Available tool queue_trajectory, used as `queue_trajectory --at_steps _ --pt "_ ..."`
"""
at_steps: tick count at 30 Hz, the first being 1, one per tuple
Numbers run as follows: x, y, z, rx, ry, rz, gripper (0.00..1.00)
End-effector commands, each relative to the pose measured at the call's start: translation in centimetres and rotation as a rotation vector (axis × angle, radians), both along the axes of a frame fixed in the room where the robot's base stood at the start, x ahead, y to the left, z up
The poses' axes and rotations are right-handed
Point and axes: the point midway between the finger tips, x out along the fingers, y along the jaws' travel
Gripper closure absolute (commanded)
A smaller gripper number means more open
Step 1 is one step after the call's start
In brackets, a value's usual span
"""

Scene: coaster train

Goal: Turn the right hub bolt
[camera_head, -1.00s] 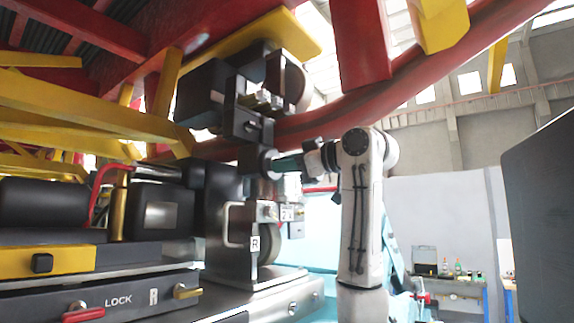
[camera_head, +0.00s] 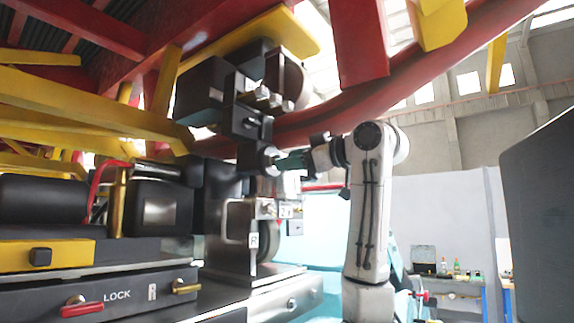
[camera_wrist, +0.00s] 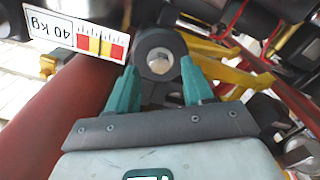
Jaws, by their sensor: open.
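The hub bolt (camera_wrist: 159,62), a round metal head in a dark cylindrical housing, sits ahead of my gripper in the wrist view. In the head view the hub (camera_head: 266,159) is a short cylinder on the dark wheel assembly. My gripper (camera_wrist: 163,76) has two teal fingers spread to either side of the bolt, with a visible gap between them. My gripper (camera_head: 281,161) points left at the hub in the head view. Whether the fingers touch the housing cannot be told. The hub's far side is hidden.
A curved red rail (camera_head: 400,88) passes above my arm. A lower wheel (camera_head: 268,238) with an "R" tag stands below the hub. A "LOCK" panel (camera_head: 118,296) is at lower left. A "40 kg" gauge label (camera_wrist: 75,36) is beside the bolt. A workbench (camera_head: 450,287) stands behind at right.

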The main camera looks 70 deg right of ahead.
Motion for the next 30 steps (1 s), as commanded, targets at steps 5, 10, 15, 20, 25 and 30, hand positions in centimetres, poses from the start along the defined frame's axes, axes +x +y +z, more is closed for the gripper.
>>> queue_trajectory --at_steps 5,10,15,20,25,30 --pt "-3.7 0.8 -0.3 -0.003 -0.004 -0.004 0.49" --pt "-6.5 1.5 -0.3 -0.002 -0.003 -0.003 0.49" --pt "-8.1 1.9 -0.2 0.001 -0.001 -0.003 0.49" --pt "-8.5 2.0 -0.1 0.001 0.001 -0.002 0.49" --pt "-8.5 2.0 -0.1 0.001 0.001 -0.002 0.49" --pt "-8.4 1.9 -0.2 0.003 0.001 -0.002 0.49"
